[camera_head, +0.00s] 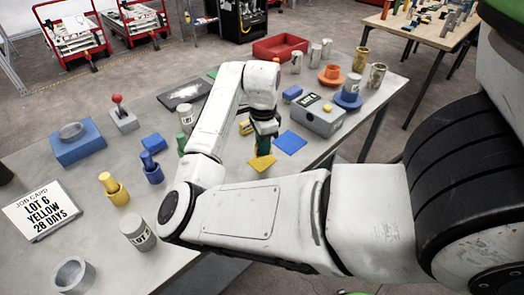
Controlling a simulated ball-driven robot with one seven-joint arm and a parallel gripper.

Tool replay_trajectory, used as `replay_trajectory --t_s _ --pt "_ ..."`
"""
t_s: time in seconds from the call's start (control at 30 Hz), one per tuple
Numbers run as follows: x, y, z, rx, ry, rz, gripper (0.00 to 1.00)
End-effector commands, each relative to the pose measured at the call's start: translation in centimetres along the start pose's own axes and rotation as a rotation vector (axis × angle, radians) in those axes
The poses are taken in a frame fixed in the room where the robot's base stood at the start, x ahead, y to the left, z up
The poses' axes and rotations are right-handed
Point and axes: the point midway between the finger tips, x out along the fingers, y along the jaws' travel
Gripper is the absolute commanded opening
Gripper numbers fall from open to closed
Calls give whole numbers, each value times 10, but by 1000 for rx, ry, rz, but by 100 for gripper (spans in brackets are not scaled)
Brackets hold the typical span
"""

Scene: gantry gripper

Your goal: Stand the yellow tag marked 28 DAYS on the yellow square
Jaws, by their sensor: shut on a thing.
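The yellow square (262,164) lies flat on the grey workbench, in front of and below my gripper. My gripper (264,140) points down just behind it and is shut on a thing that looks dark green. The arm and fingers hide most of that thing, and I read no marking on it. A small yellow piece (246,127) shows just left of my gripper, partly hidden. I cannot tell whether it is the tag marked 28 DAYS. A job card (41,209) at the left reads LOT 6, YELLOW, 28 DAYS.
A blue square (290,142) lies right of the yellow one. A grey box (317,119) stands behind it. A red tray (280,48), metal cylinders and coloured cups stand at the back.

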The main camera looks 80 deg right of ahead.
Motion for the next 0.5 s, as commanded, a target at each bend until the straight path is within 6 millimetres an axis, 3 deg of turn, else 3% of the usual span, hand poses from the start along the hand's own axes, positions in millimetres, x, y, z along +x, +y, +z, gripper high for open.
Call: replay_trajectory --t_s 0.3,0.5 --pt "34 -4 2 -1 0 1 0" --pt "36 -4 1 -1 0 -1 0"
